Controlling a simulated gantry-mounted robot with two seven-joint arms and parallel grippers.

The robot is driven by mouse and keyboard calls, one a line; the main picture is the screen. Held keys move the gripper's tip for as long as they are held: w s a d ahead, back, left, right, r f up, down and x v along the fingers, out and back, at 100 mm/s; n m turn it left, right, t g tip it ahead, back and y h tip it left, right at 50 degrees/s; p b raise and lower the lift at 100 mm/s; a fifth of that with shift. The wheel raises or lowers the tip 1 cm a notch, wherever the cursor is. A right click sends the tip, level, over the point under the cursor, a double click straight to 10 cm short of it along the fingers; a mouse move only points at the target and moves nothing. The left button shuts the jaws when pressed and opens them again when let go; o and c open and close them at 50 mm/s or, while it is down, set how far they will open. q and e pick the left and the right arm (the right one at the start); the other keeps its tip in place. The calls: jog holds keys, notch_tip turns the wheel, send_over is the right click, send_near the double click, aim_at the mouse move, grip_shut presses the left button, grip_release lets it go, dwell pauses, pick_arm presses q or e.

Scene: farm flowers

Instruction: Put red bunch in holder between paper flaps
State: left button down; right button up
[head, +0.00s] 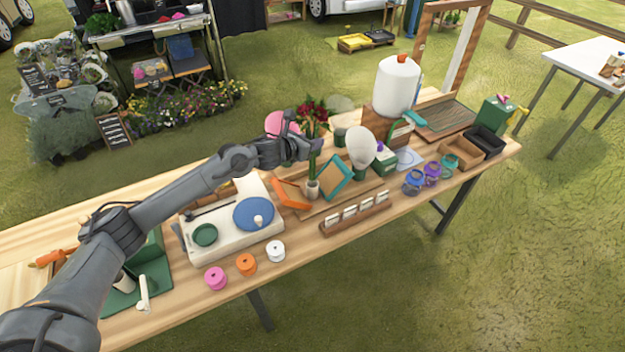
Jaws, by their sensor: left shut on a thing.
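The red bunch (313,113) has dark red blooms on long green stems and stands upright over the table. My left gripper (313,149) is shut on its stems, just below the blooms. The lower stems end at a small pale holder (312,189); I cannot tell whether they are inside it or just in front of or behind it. An orange flap (291,194) lies left of the holder, and a teal-edged brown flap (336,178) stands tilted to its right. My right gripper is not in view.
A white machine with a blue disc (254,214) stands to the left. A wooden card rack (356,219) is in front. A white rounded head shape (361,147) and a large white canister (396,84) stand to the right. Pink, orange and white spools (246,264) line the front edge.

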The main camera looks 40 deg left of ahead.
aim_at(310, 162)
pick_arm(q)
jog(key=shift+d+f, duration=0.1)
jog(key=shift+f, duration=4.1)
jog(key=shift+f+b, duration=0.15)
jog(key=shift+b, duration=0.2)
jog(key=c, duration=0.8)
grip_release()
jog(key=shift+c, duration=0.2)
